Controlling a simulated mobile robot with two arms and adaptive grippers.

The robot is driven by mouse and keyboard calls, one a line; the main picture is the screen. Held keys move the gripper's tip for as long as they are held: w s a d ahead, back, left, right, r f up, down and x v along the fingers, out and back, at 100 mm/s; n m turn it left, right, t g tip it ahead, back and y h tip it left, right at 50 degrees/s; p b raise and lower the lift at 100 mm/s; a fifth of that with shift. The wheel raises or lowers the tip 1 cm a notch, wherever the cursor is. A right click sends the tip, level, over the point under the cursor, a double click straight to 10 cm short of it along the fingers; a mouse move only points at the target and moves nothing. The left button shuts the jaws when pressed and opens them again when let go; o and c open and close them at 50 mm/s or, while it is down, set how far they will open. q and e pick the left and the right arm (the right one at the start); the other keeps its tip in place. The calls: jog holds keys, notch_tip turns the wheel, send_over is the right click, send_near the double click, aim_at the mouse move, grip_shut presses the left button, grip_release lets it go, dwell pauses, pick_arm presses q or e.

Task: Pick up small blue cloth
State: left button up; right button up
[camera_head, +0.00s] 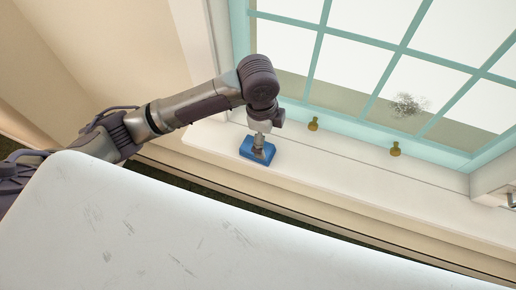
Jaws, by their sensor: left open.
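The small blue cloth (248,149) looks like a folded rectangular block and lies on the white window sill. My left gripper (260,152) is directly over the cloth, pointing down, and covers part of its middle and right side. The gripper is open, but its fingers are small and partly hidden, and I cannot tell whether they touch the cloth. My right gripper is not in view.
The white sill (330,190) runs below a teal-framed window (320,50). Two small brass knobs (313,124) (395,149) stand on the window's lower frame, right of the cloth. A large scuffed white surface (200,235) fills the foreground.

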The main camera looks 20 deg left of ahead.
aim_at(270, 149)
pick_arm(q)
jog(key=w+a+r+y, duration=0.1)
jog(key=w+a+r, duration=0.1)
jog(key=a, duration=0.1)
jog(key=shift+m, duration=0.5)
notch_tip(270, 149, down, 14)
jog(key=shift+w+a+r+b, duration=0.1)
jog(key=shift+w+b, duration=0.05)
jog(key=shift+b, duration=0.25)
jog(key=c, duration=1.2)
